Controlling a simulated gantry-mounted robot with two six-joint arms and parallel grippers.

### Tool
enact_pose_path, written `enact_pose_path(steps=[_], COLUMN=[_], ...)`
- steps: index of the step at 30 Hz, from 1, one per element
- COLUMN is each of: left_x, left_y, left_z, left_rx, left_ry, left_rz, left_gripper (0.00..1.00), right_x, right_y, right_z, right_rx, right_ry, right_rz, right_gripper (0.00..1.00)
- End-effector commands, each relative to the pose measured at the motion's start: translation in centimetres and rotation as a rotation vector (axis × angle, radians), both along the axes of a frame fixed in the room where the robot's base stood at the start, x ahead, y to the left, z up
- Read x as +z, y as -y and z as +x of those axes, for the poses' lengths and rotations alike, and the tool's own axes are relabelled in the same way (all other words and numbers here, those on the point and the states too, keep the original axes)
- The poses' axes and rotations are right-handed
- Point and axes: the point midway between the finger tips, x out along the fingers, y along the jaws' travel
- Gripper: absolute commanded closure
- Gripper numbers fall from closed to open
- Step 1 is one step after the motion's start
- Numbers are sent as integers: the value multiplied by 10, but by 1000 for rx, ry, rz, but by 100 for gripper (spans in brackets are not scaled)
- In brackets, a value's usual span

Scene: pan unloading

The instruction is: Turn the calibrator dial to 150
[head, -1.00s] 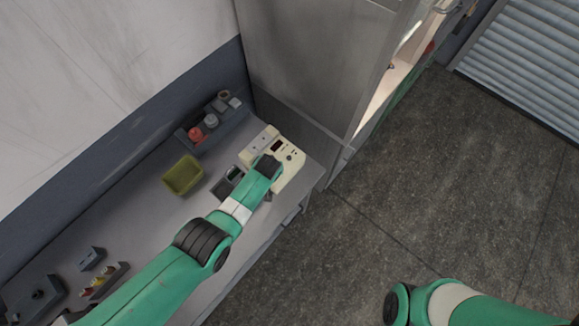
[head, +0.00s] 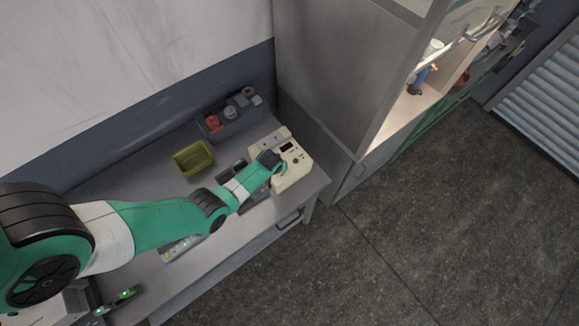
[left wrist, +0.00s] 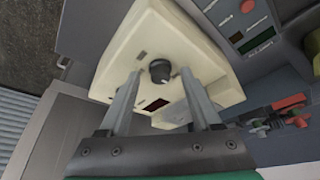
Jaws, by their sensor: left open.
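The cream calibrator (head: 293,178) sits at the right end of the grey workbench, and its body fills the top of the left wrist view (left wrist: 120,48). Its round black dial (left wrist: 160,70) has a pale pointer mark; the scale numbers are too small to read. A dark display (left wrist: 155,105) is on the same face, partly behind a finger. My left gripper (left wrist: 160,76) is open, with one finger on each side of the dial and visible gaps between. Whether the fingertips reach down around it I cannot tell. My right gripper is not in view.
A yellow-green bin (head: 193,158) and a grey tray (head: 230,120) with red and grey items stand further left on the bench (head: 130,165). A tall metal cabinet (head: 335,75) rises behind the calibrator. The floor (head: 440,200) on the right is clear.

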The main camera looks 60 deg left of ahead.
Motion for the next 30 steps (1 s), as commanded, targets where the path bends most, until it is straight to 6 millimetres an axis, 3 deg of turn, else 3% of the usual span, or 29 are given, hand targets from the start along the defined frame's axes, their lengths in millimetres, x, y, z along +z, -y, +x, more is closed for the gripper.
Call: enact_pose_path(steps=[6,17,30], left_x=[0,0,1], left_y=[0,0,0], left_z=[0,0,0], left_rx=[0,-1,-41], left_ry=[0,0,0], left_rz=[0,0,-1], left_gripper=[37,100,100], right_x=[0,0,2], right_y=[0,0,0], right_z=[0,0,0], right_rx=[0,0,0], right_ry=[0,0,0], right_rz=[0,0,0], right_gripper=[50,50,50])
